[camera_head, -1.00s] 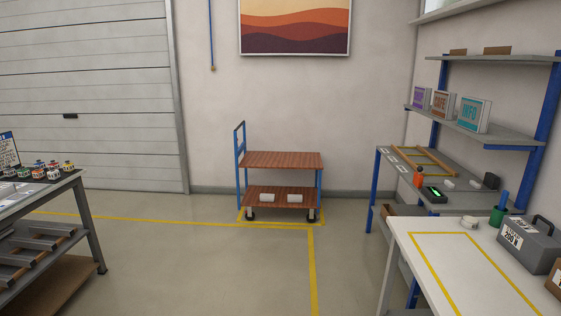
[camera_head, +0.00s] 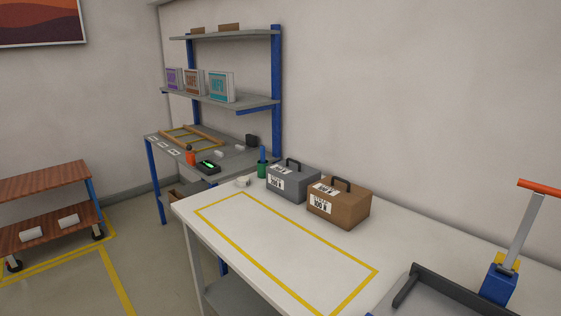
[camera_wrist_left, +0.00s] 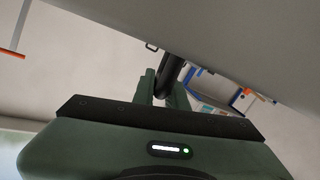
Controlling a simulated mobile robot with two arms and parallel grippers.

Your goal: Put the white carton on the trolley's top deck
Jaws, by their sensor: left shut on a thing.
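The trolley stands at the left edge of the head view; its brown wooden top deck (camera_head: 45,181) is bare in the part that shows. My left gripper (camera_wrist_left: 164,80) is upside down in the left wrist view, its fingers closed around a black bar-like handle. A large pale face (camera_wrist_left: 230,40), shaded grey, fills the top of that view beside the handle; I take it for the white carton (camera_wrist_left: 270,60), most of which is out of frame. Neither gripper shows in the head view.
Two white objects lie on the trolley's lower deck (camera_head: 50,246). A white table (camera_head: 262,232) with a yellow outline holds a grey case (camera_head: 290,184) and a brown case (camera_head: 335,207). A grey workbench (camera_head: 225,163) stands behind. Floor (camera_head: 150,262) between trolley and table is clear.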

